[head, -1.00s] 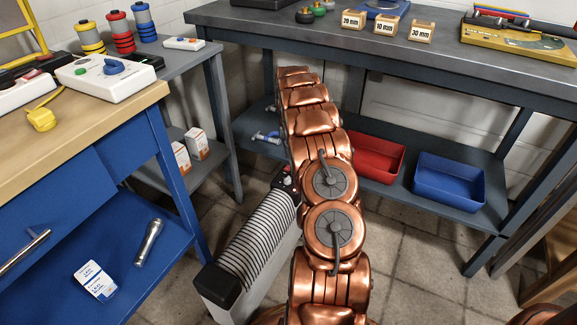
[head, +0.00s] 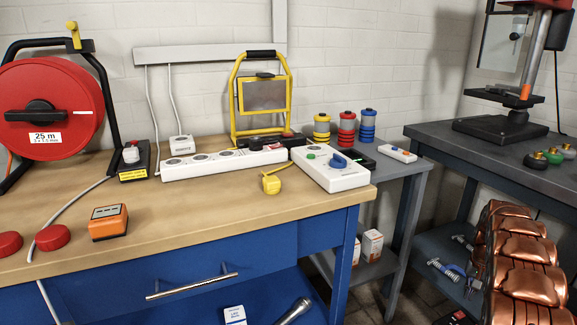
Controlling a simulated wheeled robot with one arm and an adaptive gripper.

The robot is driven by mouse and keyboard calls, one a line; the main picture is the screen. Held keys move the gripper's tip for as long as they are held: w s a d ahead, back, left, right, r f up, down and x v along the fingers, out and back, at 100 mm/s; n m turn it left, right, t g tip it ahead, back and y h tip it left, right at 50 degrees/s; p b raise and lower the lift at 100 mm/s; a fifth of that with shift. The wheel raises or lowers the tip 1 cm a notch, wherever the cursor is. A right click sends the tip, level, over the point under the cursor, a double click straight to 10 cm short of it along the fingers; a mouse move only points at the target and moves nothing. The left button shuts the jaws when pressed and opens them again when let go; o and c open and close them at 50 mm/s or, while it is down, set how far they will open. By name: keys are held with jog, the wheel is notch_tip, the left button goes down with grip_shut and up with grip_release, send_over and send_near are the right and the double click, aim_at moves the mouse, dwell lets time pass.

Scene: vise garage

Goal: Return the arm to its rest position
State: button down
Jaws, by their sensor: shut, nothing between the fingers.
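My arm, in copper-coloured links, shows at the lower right of the head view. Only part of it is in the picture, over the floor in front of the grey bench. My gripper is not visible in this view, so its fingers cannot be seen. No held thing shows.
A wooden-topped blue workbench (head: 190,255) fills the left and middle. On it stand a red cable reel (head: 50,95), an orange device (head: 108,222), a white power strip (head: 215,163) and a yellow work light (head: 262,95). A grey bench (head: 460,145) with a drill press (head: 525,85) stands right.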

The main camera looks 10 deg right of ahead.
jog(key=s+a+r+n+p, duration=0.1)
jog(key=s+a+r+p, duration=0.3)
jog(key=a+r, duration=0.6)
jog(key=s+a+r+n+g+p, duration=0.1)
jog(key=s+a+r+p, duration=0.1)
jog(key=a+r+p, duration=0.75)
jog(key=s+a+r+n+p, duration=0.1)
jog(key=s+a+r+p, duration=0.15)
jog(key=a+r, duration=0.75)
jog(key=s+a+r+n+p, duration=0.3)
jog(key=s+a+r+p, duration=0.4)
jog(key=s+r, duration=0.3)
jog(key=s+a+r+n+p, duration=0.2)
jog(key=s+a+r+p, duration=0.6)
jog(key=s, duration=0.9)
notch_tip(320, 180, up, 3)
jog(key=shift+s+a+r+n+g, duration=0.15)
jog(key=shift+s+a+n+g, duration=0.1)
jog(key=shift+a+n+g, duration=0.25)
